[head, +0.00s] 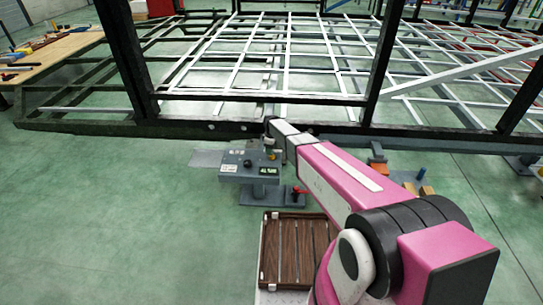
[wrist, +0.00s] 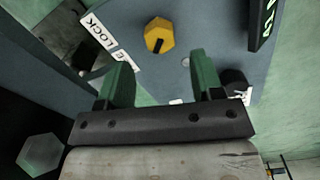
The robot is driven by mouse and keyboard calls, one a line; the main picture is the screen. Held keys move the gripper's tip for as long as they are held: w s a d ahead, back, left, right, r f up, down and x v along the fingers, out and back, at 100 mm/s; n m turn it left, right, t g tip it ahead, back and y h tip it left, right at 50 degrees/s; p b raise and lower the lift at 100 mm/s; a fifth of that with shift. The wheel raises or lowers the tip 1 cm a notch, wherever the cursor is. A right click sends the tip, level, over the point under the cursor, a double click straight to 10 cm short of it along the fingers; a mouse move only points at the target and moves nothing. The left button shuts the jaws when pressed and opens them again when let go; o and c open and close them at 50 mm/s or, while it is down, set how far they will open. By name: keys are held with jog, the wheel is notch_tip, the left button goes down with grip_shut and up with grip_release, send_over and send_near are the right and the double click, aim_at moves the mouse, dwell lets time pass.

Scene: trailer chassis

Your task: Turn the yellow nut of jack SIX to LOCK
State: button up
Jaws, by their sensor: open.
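The yellow nut (wrist: 159,35) is hexagonal with a dark slot-like mark and sits on the blue-grey top plate (wrist: 215,30) of a jack. A white LOCK label (wrist: 97,30) lies to its left, with a second label (wrist: 123,61), partly hidden and ending in E, beside it. My gripper (wrist: 159,62) is open; its two green fingers point toward the nut, one on each side below it in the picture, apart from it.
A black knob (wrist: 235,80) stands near the right finger. In the head view a black trailer frame (head: 210,128) runs behind the jack, and a slatted brown crate (head: 296,250) lies in front. A tool table (head: 50,52) is far left. Green floor is clear at left.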

jog(key=shift+f, duration=2.65)
jog(key=c, duration=0.9)
